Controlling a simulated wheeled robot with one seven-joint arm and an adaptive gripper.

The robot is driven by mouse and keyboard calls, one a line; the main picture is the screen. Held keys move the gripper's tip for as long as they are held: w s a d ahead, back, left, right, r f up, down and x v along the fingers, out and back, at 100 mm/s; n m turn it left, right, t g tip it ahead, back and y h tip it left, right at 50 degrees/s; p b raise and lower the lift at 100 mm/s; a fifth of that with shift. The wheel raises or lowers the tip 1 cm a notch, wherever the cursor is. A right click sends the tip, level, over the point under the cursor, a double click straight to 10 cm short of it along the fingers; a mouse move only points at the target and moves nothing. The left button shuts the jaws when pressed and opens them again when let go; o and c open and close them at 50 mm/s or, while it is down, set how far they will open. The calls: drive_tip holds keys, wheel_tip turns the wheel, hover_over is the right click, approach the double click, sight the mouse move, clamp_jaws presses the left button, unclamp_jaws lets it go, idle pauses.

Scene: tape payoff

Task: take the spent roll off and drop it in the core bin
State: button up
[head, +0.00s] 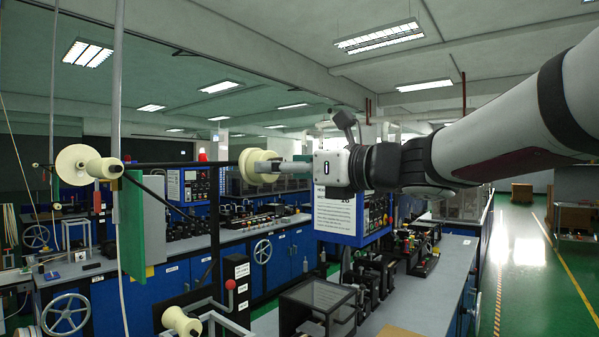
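A cream roll (257,166) with a round flange stands at the right end of a thin dark bar (185,164), at the middle left of the head view. My gripper (283,167) comes in from the right, level with it, pointing left. Another cream spool (76,166) with a wide flange is at the far left, and a third one (181,321) is low down. I cannot make out a core bin.
A green panel (134,228) and a grey upright pole (116,70) stand left of the roll. A blue control box (375,213) is behind and below my arm. Benches with machinery (190,240) fill the background. The green aisle (530,290) at the right is clear.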

drive_tip(key=shift+b+x, duration=0.85)
drive_tip(key=shift+x, duration=1.8)
drive_tip(key=c, duration=1.1)
drive_tip(key=shift+r, duration=0.4)
drive_tip(key=shift+d, duration=0.1)
drive_tip(key=shift+v, duration=4.7)
